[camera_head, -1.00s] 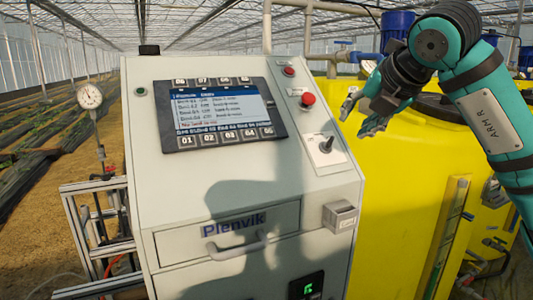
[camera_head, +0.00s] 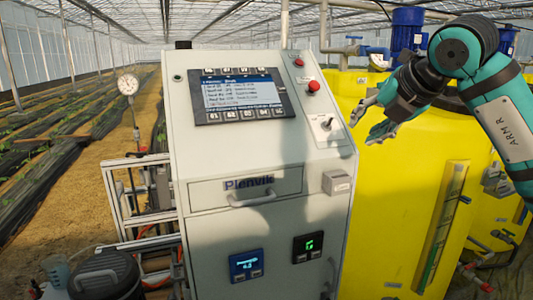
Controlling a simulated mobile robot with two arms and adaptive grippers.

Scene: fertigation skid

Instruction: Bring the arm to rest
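My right arm (camera_head: 505,130), teal and black and marked "ARM R", comes in from the right edge. Its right gripper (camera_head: 368,119) hangs in front of the yellow tank, just right of the control cabinet's sloped panel. Its fingers are spread apart and nothing shows between them. It looks apart from the cabinet's selector switch (camera_head: 326,123) and red button (camera_head: 313,86). My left gripper is not in view.
The grey control cabinet (camera_head: 265,165) has a screen (camera_head: 238,95) and a drawer handle (camera_head: 252,200). The yellow tank (camera_head: 395,200) stands at right. A pressure gauge (camera_head: 128,84) and a metal frame stand at left. A dark lidded container (camera_head: 105,275) is at lower left.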

